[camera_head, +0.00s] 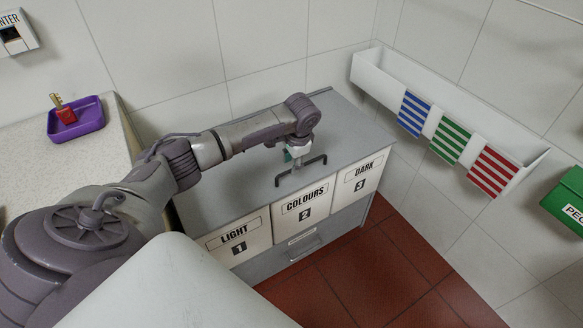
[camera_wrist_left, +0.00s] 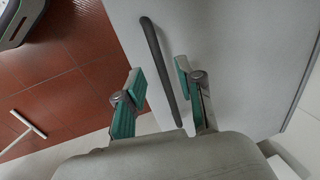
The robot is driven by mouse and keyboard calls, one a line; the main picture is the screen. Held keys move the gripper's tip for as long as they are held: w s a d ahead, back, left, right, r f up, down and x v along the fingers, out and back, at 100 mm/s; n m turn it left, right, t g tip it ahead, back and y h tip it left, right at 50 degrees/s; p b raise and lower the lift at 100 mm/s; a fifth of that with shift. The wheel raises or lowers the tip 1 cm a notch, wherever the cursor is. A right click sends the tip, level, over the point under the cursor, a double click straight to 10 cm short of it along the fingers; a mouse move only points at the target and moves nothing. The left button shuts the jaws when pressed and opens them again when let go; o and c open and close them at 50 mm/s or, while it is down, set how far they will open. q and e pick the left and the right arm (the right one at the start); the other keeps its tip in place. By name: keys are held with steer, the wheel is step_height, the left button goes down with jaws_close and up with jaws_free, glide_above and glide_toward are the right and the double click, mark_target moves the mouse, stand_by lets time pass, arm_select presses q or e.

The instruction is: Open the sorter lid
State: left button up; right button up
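The sorter (camera_head: 272,238) is a grey cabinet with white front panels marked LIGHT 1, COLOURS 2 and DARK 3. Its flat grey lid (camera_head: 345,125) lies shut on top. A dark bar handle (camera_head: 314,161) stands on the lid near the front edge, and it also shows in the left wrist view (camera_wrist_left: 157,60). My left gripper (camera_head: 297,155) is at the handle. In the left wrist view its teal-padded fingers (camera_wrist_left: 160,82) are apart, with the bar running between them. I cannot tell whether either finger touches it. My right gripper is not in view.
A counter (camera_head: 22,143) at left holds a purple tray (camera_head: 90,117) with a red-tagged key (camera_head: 65,113). A white wall trough (camera_head: 450,100) with striped cloths hangs at right, near a green box (camera_head: 570,195). Red floor tiles (camera_head: 370,275) lie clear in front.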

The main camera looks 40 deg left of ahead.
arm_select(q)
steer(key=shift+w+a+f, duration=0.1)
steer(key=shift+a+f, duration=0.1)
steer(key=shift+f, duration=1.05)
jaws_close()
